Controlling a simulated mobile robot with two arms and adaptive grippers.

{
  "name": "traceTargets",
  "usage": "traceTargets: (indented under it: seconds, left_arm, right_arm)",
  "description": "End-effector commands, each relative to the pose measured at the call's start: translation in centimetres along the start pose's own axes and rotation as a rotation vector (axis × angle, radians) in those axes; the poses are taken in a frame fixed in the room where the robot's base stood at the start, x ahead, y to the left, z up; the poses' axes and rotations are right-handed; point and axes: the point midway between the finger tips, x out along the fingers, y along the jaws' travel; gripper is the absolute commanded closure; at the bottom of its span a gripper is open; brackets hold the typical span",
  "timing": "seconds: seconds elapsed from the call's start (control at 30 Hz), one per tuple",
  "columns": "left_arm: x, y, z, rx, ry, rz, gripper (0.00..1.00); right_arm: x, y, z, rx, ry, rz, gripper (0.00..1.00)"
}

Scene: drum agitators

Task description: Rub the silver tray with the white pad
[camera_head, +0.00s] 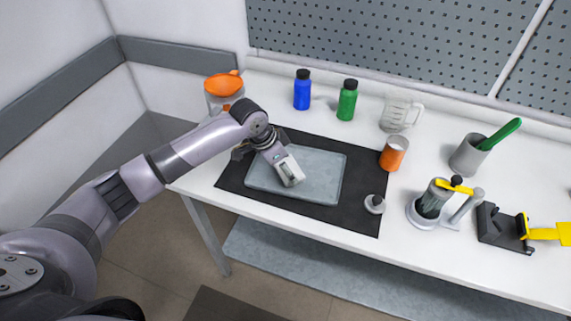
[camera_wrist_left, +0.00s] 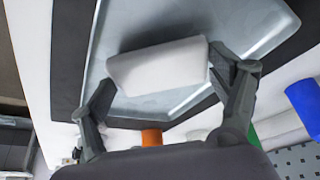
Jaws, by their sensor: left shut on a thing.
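The silver tray (camera_head: 322,178) lies flat on a black mat (camera_head: 350,210) on the white table. It also fills much of the left wrist view (camera_wrist_left: 215,22). My left gripper (camera_head: 284,163) is over the left-middle part of the tray, pointing down. It is shut on the white pad (camera_head: 291,174), a pale block. In the left wrist view, the pad (camera_wrist_left: 158,66) sits between the two fingers, over the tray's surface. I cannot tell for certain whether the pad touches the tray. My right gripper is in neither view.
An orange-lidded jar (camera_head: 222,88), a blue bottle (camera_head: 302,92), a green bottle (camera_head: 347,102) and a clear jug (camera_head: 400,113) stand behind the mat. An orange cup (camera_head: 394,154) and small grey weight (camera_head: 375,204) are right of the tray. Holders and tools stand farther right.

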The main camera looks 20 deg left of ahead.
Motion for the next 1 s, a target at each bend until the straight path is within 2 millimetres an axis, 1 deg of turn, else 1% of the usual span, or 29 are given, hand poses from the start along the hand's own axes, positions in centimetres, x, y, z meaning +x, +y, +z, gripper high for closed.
traceTargets:
  seconds: [0.73, 1.0]
  left_arm:
    - [1.2, 0.0, 0.5, 0.000, 0.000, 0.000, 0.40]
    - [1.8, -1.6, -0.8, -0.003, 0.001, 0.000, 0.40]
  right_arm:
    - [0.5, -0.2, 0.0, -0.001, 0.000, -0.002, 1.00]
    - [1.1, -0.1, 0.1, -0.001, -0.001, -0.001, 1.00]
